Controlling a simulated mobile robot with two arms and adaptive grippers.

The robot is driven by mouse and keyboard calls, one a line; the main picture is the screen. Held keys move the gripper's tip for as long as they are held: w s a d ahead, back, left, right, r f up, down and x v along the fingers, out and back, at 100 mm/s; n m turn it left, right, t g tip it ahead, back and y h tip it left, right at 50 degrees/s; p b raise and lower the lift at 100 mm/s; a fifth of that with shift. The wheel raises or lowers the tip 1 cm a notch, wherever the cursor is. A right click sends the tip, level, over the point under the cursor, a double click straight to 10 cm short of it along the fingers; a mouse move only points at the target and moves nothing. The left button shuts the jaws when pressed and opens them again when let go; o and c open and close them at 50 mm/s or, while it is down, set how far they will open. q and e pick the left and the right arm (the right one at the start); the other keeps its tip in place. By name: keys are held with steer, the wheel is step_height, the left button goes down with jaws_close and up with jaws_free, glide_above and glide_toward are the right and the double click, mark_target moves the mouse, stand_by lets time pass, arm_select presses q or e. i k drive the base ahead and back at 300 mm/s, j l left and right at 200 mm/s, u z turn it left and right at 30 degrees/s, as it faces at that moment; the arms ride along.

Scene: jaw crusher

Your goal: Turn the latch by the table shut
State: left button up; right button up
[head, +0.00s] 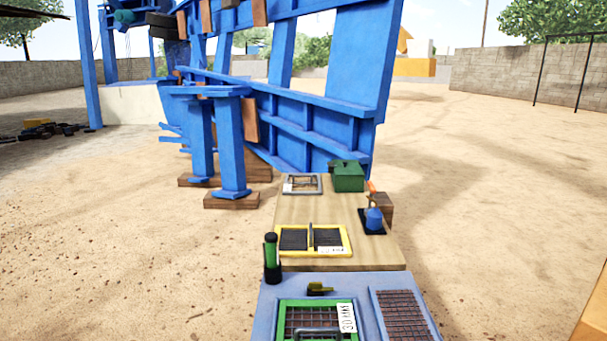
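A small olive-yellow latch (320,288) sits on the blue-grey surface (263,312) at the near end of the wooden table (290,212). Its handle lies roughly sideways, just beyond a green-framed mesh panel (312,318). I cannot tell from this view whether the latch is engaged. A green upright handle (271,251) on a dark base stands to its left, at the surface's far left corner. Neither of my grippers shows in the head view.
On the table are a yellow-framed mesh tray (294,239), a grey-framed tray (301,184), a green box (347,176) and a blue object (374,219) on a dark plate. Another mesh panel (404,315) lies right of the green one. Blue steelwork (330,115) rises behind. Sandy ground is open on both sides.

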mark_target(315, 286)
steer(key=u, duration=0.8)
steer(key=i+j+u, duration=0.25)
steer(key=j+u, duration=0.2)
steer(key=j, duration=0.3)
steer(key=i+j+u, duration=0.25)
steer(key=i+j+z, duration=0.1)
steer(key=i+z, duration=0.25)
steer(key=i+j+z, duration=0.2)
steer(key=z, duration=0.15)
steer(key=i+z, duration=0.15)
steer(key=z, duration=0.25)
steer(key=i+z, duration=0.2)
steer(key=z, duration=0.25)
steer(key=i+j+z, duration=0.1)
steer(key=z, duration=0.3)
steer(key=i+j+z, duration=0.1)
steer(key=z, duration=0.35)
steer(key=i+j+z, duration=0.2)
steer(key=z, duration=0.2)
